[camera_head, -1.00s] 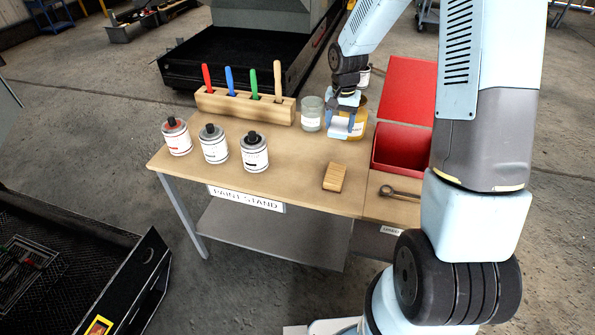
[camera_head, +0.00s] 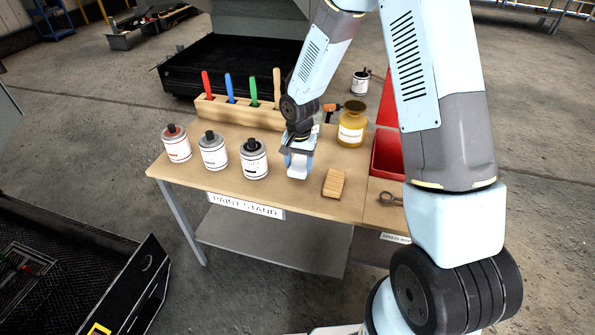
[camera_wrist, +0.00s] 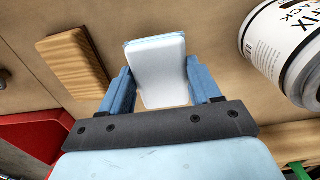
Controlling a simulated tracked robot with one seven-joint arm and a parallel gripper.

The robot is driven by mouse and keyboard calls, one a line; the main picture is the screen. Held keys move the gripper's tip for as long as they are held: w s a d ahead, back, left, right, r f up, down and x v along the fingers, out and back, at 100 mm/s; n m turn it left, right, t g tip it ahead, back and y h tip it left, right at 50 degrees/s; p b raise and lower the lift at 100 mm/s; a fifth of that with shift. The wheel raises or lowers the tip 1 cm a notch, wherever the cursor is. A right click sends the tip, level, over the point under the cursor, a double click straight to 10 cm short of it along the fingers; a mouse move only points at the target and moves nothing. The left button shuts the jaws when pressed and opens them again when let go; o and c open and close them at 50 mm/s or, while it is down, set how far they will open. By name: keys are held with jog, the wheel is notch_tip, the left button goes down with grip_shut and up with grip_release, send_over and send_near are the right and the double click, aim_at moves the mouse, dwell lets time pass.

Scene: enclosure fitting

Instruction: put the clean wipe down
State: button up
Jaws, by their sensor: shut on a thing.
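My gripper (camera_wrist: 160,88) is shut on the clean wipe (camera_wrist: 157,75), a white folded pad with a pale blue edge, held between its two blue fingers. In the head view my gripper (camera_head: 298,160) is over the paint stand's wooden top (camera_head: 225,182), and the wipe (camera_head: 298,172) shows pale at its tip. It is between the black-lidded can (camera_head: 254,160) and a ridged wooden block (camera_head: 334,183). I cannot tell whether the wipe touches the table.
More cans (camera_head: 213,152) stand on the left. A wooden rack (camera_head: 235,112) with coloured handles is behind. An amber jar (camera_head: 352,128) and a red box (camera_head: 387,155) are to the right. Bare tabletop lies in front of the gripper.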

jog(key=shift+a+f, duration=0.2)
jog(key=shift+s+a+f, duration=0.1)
jog(key=shift+a+f, duration=0.05)
jog(key=shift+f, duration=1.4)
jog(key=o, duration=1)
jog(key=shift+f, duration=0.15)
notch_tip(320, 180, up, 13)
notch_tip(320, 180, up, 13)
jog(key=n+t, duration=0.1)
jog(key=t, duration=0.1)
send_over(297, 166)
jog(key=s+d, duration=0.3)
jog(key=d, duration=0.4)
jog(key=s+d+r+n+t, duration=0.1)
jog(key=s+d+r, duration=0.3)
jog(key=s, duration=0.3)
jog(key=s+d+r+n+t, duration=0.1)
jog(key=s+d+r, duration=0.2)
jog(key=s+r, duration=0.3)
jog(key=s+d+r+n+t, duration=0.1)
jog(key=s+d+r, duration=0.3)
jog(key=s, duration=0.5)
jog(key=shift+s+d+r+t, duration=0.15)
jog(key=shift+d+r, duration=0.05)
jog(key=shift+r, duration=0.3)
jog(key=shift+s+d+r+t, duration=0.15)
jog(key=shift+r, duration=0.35)
